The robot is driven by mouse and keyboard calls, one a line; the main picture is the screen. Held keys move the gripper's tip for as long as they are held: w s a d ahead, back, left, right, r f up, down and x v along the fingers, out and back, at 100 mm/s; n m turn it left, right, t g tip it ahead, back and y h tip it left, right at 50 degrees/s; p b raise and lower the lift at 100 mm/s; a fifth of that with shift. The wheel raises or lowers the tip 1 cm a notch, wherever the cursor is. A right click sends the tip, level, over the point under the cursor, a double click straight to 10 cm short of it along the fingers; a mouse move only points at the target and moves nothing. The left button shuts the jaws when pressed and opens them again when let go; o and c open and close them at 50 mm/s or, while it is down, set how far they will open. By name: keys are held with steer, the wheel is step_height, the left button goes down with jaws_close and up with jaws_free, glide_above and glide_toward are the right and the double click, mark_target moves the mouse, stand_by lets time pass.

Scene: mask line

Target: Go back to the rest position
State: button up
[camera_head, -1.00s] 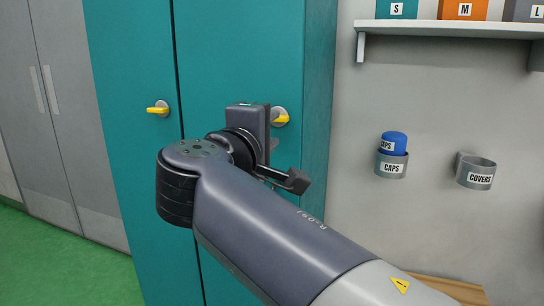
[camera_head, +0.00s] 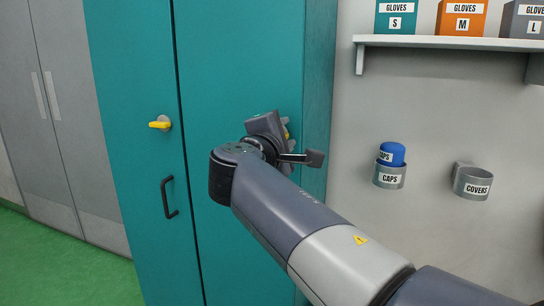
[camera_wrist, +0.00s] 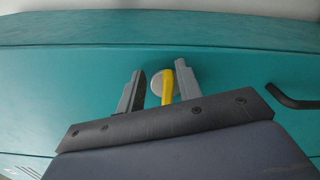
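My gripper (camera_head: 284,128) is in front of the right door of the teal cabinet (camera_head: 240,50), near that door's yellow latch handle (camera_head: 287,132). In the wrist view my gripper (camera_wrist: 158,82) has its two grey fingers apart, with the yellow latch handle (camera_wrist: 167,86) and its round base between them. I cannot tell whether a finger touches it. Nothing is held. My wrist hides most of this latch in the head view. Both cabinet doors look shut.
The left door has a yellow latch (camera_head: 160,123) and a black pull (camera_head: 169,197). Another black pull (camera_wrist: 291,98) shows in the wrist view. To the right are a caps holder (camera_head: 389,178), a covers holder (camera_head: 472,184) and a shelf (camera_head: 450,42) with glove boxes. Green floor lies at lower left.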

steer(key=shift+w+a+r+n+p, duration=0.15)
steer(key=shift+r+n+p, duration=0.1)
steer(key=shift+n+p, duration=0.95)
steer(key=shift+s+a+r+n+p, duration=0.1)
steer(key=shift+r+n+p, duration=0.1)
steer(key=shift+n+p, duration=1)
steer(key=shift+w+a+r+n+p, duration=0.15)
steer(key=shift+r+n+p, duration=0.1)
steer(key=shift+n+p, duration=0.95)
steer(key=shift+f, duration=0.1)
